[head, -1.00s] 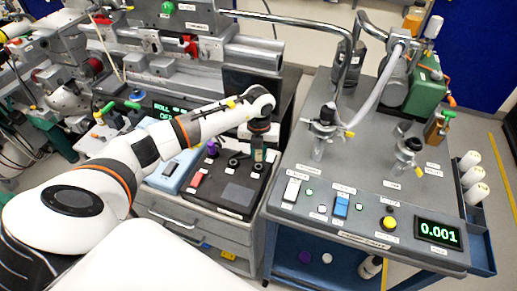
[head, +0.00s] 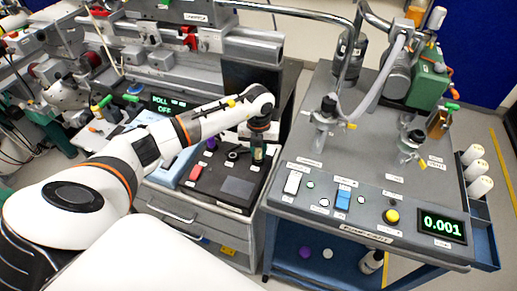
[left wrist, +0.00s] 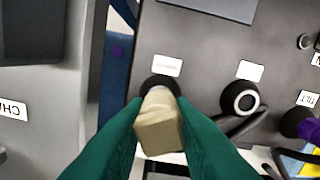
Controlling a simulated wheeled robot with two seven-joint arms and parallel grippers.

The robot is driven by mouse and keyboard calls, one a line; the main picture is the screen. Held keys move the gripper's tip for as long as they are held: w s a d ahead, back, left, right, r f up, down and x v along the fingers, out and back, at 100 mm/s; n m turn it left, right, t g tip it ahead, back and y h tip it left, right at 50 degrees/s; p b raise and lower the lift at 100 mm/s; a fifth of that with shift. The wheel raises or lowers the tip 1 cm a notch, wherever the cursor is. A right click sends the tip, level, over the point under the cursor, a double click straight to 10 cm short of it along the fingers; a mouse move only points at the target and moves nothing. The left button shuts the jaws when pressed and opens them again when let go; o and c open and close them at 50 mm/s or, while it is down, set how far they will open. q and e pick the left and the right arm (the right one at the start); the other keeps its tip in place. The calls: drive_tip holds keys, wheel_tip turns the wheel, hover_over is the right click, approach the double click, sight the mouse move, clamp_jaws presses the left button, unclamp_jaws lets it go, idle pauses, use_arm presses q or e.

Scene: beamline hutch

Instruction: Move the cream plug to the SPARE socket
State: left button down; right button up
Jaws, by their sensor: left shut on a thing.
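The cream plug (left wrist: 160,122) is between the green fingers of my left gripper (left wrist: 160,140) in the left wrist view. The plug's far end meets or overlaps a round black socket (left wrist: 160,84) with a small white label (left wrist: 167,67) too blurred to read. I cannot tell whether the plug is seated. A second round black socket (left wrist: 240,98) with a pale ring stands to its right and looks empty. In the head view my left gripper (head: 258,155) points down at the right side of the dark socket panel (head: 210,192). My right gripper is not in view.
The grey pump cart (head: 375,195) stands close on the right of the panel, with a narrow gap between. A blue box (head: 172,168) lies left of the panel.

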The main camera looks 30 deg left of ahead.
use_arm(q)
drive_tip(key=shift+f+b, duration=0.4)
drive_tip(key=shift+f, duration=0.15)
drive_tip(key=c, duration=1.1)
unclamp_jaws()
drive_tip(key=shift+c, duration=0.2)
drive_tip(key=shift+r, duration=0.1)
drive_tip(key=shift+r, duration=0.25)
wheel_tip(320, 180, up, 11)
drive_tip(key=shift+r+b, duration=0.2)
drive_tip(key=shift+b, duration=0.65)
drive_tip(key=shift+s, duration=0.1)
